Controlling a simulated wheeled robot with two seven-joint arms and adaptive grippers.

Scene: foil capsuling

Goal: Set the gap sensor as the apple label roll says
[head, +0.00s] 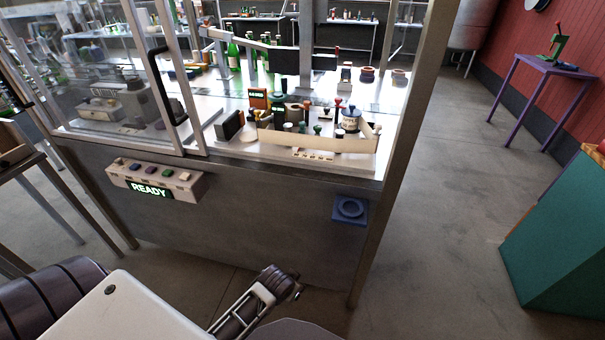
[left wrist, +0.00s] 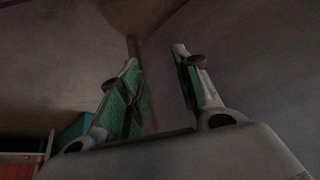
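I cannot single out the apple label roll or the gap sensor at this size. In the head view, a white-topped unit with a cream front strip (head: 315,140) stands in the machine opening, with several coloured knobs and small parts on it. A pale, patterned round piece (head: 350,119) sits at its right. My right gripper is out of view.
A button box with a green READY display (head: 149,189) is on the cabinet front (head: 270,210). Glass panels (head: 95,80) cover the left. A teal cabinet (head: 560,235) stands right. Floor (head: 440,180) between is clear.

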